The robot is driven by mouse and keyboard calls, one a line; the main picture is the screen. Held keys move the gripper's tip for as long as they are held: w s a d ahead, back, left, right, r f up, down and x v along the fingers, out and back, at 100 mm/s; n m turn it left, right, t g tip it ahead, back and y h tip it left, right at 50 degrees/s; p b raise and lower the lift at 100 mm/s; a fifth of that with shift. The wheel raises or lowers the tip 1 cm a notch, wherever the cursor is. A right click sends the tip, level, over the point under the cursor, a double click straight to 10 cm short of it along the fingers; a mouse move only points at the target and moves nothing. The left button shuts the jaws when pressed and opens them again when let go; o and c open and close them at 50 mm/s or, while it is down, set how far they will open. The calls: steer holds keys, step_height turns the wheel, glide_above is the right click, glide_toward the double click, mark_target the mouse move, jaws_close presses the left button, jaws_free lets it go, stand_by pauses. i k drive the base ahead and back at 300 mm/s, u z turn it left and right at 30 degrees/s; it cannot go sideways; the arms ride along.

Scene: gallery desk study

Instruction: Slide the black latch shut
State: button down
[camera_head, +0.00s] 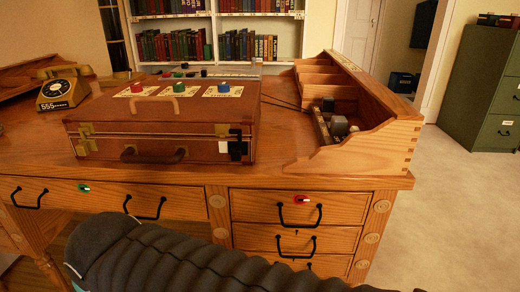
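A brown leather case (150,130) lies on the wooden desk with its lid down. The black latch (236,147) is on the right of the case's front face, with a small white patch beside it. I cannot tell from this view whether it is slid shut. A brass latch (86,139) is on the left of the same face, and a dark handle (153,155) is between them. My gripper is not in view. A dark ribbed part, probably of my own arm, crosses the bottom of the picture, in front of the desk and apart from the latch.
Red, green and blue buttons on cards (222,90) sit on the case's lid. An old telephone (62,88) stands at left. A wooden organiser (365,140) stands close to the case's right. Desk drawers (295,208) have black handles. Bare floor (455,200) lies to the right.

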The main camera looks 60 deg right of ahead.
mark_target(236, 151)
steer(key=z, duration=1.1)
steer(key=k, duration=1.4)
steer(key=u, duration=0.05)
steer(key=i, duration=0.55)
steer(key=z, duration=0.55)
